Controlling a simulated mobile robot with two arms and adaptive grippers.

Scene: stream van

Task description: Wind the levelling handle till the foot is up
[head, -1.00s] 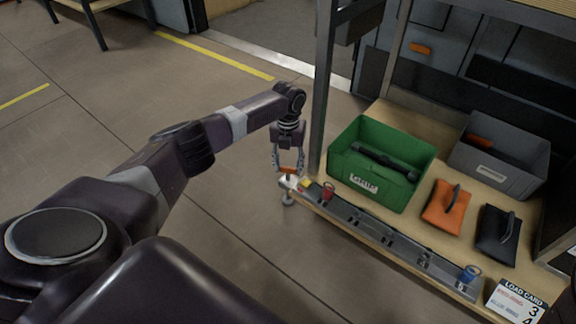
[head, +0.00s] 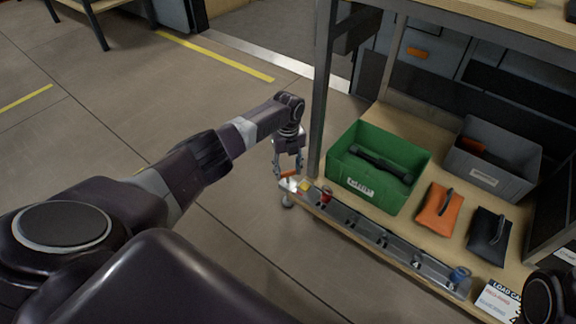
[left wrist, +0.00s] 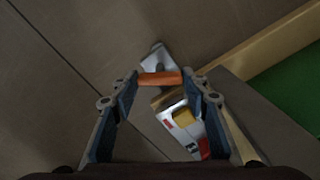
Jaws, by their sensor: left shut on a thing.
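The levelling handle is a short orange bar (head: 288,174) at the left end of the grey metal rail (head: 375,236) on the shelf's front edge. My left gripper (head: 287,172) points down over it, with the bar between its fingers. In the left wrist view the orange handle (left wrist: 160,78) lies across between the two fingertips (left wrist: 163,84), and the gripper is shut on it. The grey foot (head: 287,201) hangs below the rail's end, close to the floor; whether it touches is hard to tell. My right gripper is not in view.
A green crate (head: 373,193) holding a dark bar stands on the shelf right of the post (head: 324,90). Orange (head: 437,206) and black (head: 489,236) pouches and a grey crate (head: 530,181) are further right. Floor left of the shelf is clear.

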